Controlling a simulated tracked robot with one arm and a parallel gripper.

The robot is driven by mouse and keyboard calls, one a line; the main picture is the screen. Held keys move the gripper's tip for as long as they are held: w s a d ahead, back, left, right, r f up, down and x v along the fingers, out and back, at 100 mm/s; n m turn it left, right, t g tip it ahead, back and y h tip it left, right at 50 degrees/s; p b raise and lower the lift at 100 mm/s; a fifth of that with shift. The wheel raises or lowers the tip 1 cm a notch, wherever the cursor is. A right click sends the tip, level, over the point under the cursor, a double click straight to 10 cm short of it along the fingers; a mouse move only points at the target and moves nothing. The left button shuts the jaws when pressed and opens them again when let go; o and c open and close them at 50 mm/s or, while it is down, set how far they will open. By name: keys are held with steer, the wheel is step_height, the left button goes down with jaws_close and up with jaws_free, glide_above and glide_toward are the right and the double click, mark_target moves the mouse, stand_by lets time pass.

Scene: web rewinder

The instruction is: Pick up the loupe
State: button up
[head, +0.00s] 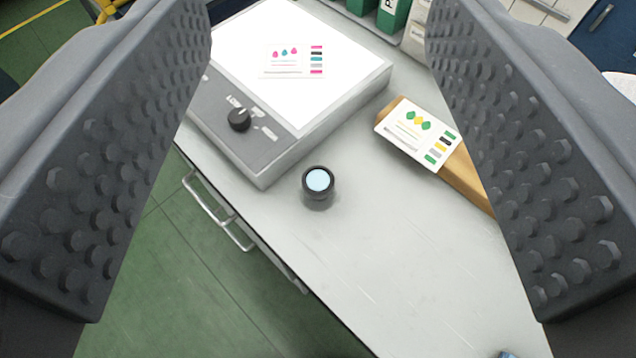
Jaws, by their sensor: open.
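The loupe (319,184) is a small black cylinder with a pale blue lens on top. It stands upright on the light grey tabletop (400,260), just in front of the light box's near corner and apart from it. My gripper (318,165) is open, with one dark studded finger at each side of the picture. The loupe shows in the gap between the fingers, lower than them and touched by neither. Nothing is held.
A light box (340,95) with a black knob (239,119) and a printed card (293,62) stands behind the loupe. Right of it, another card (416,133) lies on a wooden block (465,175). The table edge drops to green floor at left.

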steer(key=shift+o, duration=0.3)
steer(key=o, duration=0.3)
steer(key=shift+w, duration=0.1)
steer(key=n+g+p, duration=1.4)
steer(key=g+p, duration=0.1)
steer(key=p, duration=1.6)
glide_above(318, 179)
step_height(318, 179, down, 22)
step_height(318, 179, down, 13)
steer(key=shift+f+p, duration=0.1)
steer(key=shift+p, duration=0.25)
